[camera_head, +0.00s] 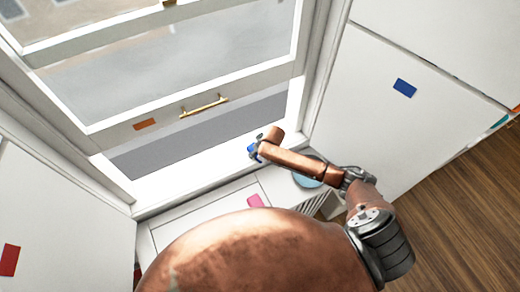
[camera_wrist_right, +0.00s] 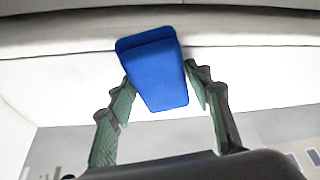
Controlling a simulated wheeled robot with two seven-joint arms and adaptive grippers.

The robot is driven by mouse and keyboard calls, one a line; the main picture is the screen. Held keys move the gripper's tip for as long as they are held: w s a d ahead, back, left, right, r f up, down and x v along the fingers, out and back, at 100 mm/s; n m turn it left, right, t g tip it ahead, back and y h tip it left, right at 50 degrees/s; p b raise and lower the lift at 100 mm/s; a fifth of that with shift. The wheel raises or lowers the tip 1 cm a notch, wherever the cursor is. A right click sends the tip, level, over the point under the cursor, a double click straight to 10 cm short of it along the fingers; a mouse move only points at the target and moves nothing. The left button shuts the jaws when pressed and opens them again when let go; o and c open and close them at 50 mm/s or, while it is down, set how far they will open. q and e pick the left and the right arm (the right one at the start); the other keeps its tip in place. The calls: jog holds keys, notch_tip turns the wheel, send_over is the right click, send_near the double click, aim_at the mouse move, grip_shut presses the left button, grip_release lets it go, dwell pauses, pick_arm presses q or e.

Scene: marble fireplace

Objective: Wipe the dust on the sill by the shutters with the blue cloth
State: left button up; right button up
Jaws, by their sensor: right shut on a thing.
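The blue cloth (camera_wrist_right: 160,75) is a thick folded block between the fingers of my right gripper (camera_wrist_right: 160,80) in the wrist view. The gripper is shut on it. In the head view my right arm reaches in from the lower right, and only a small bit of the cloth (camera_head: 252,151) shows at my right gripper (camera_head: 257,147). They are at the right end of the white sill (camera_head: 170,181) under the window. I cannot tell whether the cloth touches the sill. I cannot make out dust on it. My left gripper is not in view.
A window sash with a brass handle (camera_head: 204,105) stands behind the sill. White panels flank it, the right one (camera_head: 370,110) close to my arm. A round light-blue thing (camera_head: 306,180) lies below my forearm. A white unit with a pink tag (camera_head: 256,201) stands in front.

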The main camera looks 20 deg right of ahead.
jog(key=shift+d+p, duration=0.65)
jog(key=shift+d, duration=0.95)
jog(key=shift+w+d+p, duration=0.2)
jog(key=shift+d+p, duration=0.2)
jog(key=shift+d, duration=1.35)
jog(key=shift+w+d, duration=0.15)
jog(key=shift+d, duration=1.65)
jog(key=shift+w+d, duration=0.15)
jog(key=shift+d, duration=1.65)
notch_tip(320, 180, up, 6)
jog(key=p, duration=0.6)
jog(key=shift+a, duration=0.1)
notch_tip(320, 180, up, 3)
jog(key=p, duration=0.3)
